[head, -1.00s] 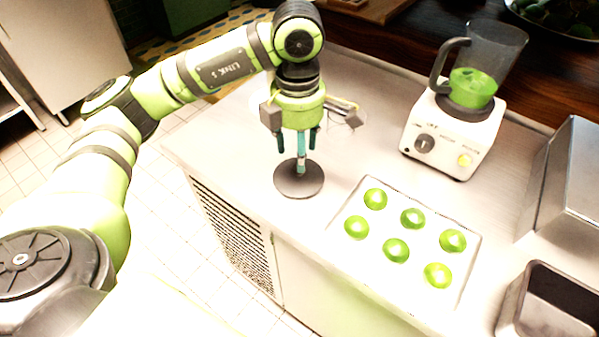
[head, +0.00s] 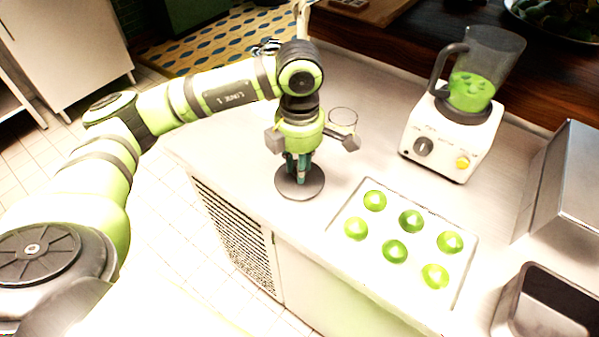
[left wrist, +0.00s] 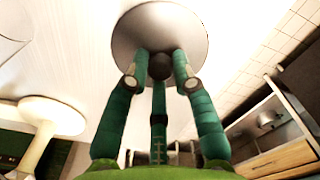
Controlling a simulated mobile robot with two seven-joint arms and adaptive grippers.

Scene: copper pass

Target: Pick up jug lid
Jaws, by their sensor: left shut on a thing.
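The jug lid (head: 300,192) is a round dark grey disc with a small knob, lying flat on the pale counter near its left edge. In the left wrist view the lid (left wrist: 145,30) and its dark knob (left wrist: 160,67) show between the finger ends. My left gripper (head: 301,177) points down over the lid, its green fingers shut on the knob; it also shows in the left wrist view (left wrist: 160,78). The lid seems to be still on the counter. My right gripper is in neither view.
A clear glass (head: 343,121) stands just behind the left gripper. A tray (head: 335,224) of several green domes lies to the right in front. A blender (head: 450,135) with green contents stands at the back right. A dark metal pan (head: 545,305) is at the lower right.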

